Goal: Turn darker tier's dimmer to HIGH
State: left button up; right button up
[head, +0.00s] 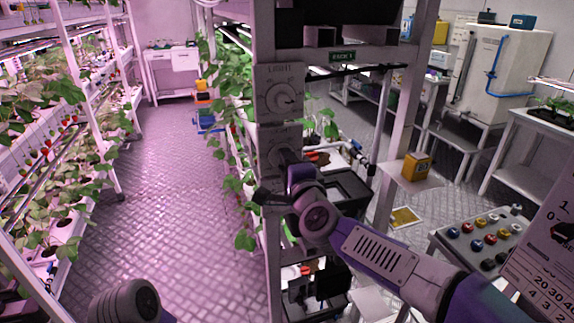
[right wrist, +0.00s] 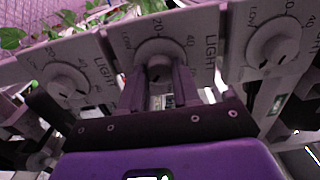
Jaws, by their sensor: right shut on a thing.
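Light dimmers with round knobs are stacked on a grey rack post. The upper dimmer (head: 280,99) is clear of my gripper in the head view. The dimmer below it (head: 279,147) is partly covered by my right gripper (head: 285,163). In the right wrist view, my right gripper (right wrist: 159,82) has its two fingers shut on the knob of the middle dimmer (right wrist: 157,50). Its plate shows LIGHT, LOW, 20 and 40. One neighbouring dimmer (right wrist: 68,84) is at left and another (right wrist: 271,47) at right, both untouched. My left gripper is not in view.
Leafy plants (head: 232,90) hang beside the post on its left. A planted rack (head: 75,130) lines the left side, with a clear aisle floor between. At right are a small orange box (head: 417,167) on a shelf and a button panel (head: 480,238).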

jog(key=o, duration=1.1)
jog(key=shift+c, duration=0.2)
jog(key=v, duration=0.7)
jog(key=shift+s, duration=0.25)
jog(key=shift+d, duration=0.1)
